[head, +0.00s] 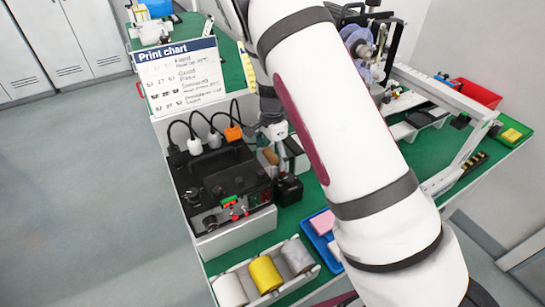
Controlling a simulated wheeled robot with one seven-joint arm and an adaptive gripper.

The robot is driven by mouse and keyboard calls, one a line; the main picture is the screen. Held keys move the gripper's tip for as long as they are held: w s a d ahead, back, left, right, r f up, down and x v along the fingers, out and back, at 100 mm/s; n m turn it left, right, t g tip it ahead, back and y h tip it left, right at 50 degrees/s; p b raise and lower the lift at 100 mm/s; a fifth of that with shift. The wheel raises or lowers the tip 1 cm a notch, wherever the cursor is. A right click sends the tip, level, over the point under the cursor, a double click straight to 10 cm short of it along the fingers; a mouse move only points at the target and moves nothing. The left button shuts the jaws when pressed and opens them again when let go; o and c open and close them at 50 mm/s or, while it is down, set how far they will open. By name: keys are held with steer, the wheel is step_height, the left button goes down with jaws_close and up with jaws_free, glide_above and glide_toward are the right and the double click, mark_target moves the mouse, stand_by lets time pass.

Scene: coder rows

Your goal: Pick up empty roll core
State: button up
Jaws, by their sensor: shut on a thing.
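My gripper (273,142) is partly visible behind my large white arm, pointing down just right of the black control box. It is shut on a small brown cylinder that looks like the empty roll core (270,156). The core is small in view and partly hidden, so I cannot tell whether it touches anything below. Several rolls lie in a white tray (312,272) at the front of the green bench: a white roll (229,291), a yellow roll (265,275) and a grey roll (297,257).
The black control box (220,188) with cables and plugs stands left of my gripper. A black block (288,190) stands just in front. A blue tray (321,224) holds a pink block. A print chart (183,75) stands behind. A white machine frame and red bin (477,93) are right.

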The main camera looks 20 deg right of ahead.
mark_target(273, 154)
step_height(273, 154, up, 10)
stand_by(0.5)
stand_by(0.9)
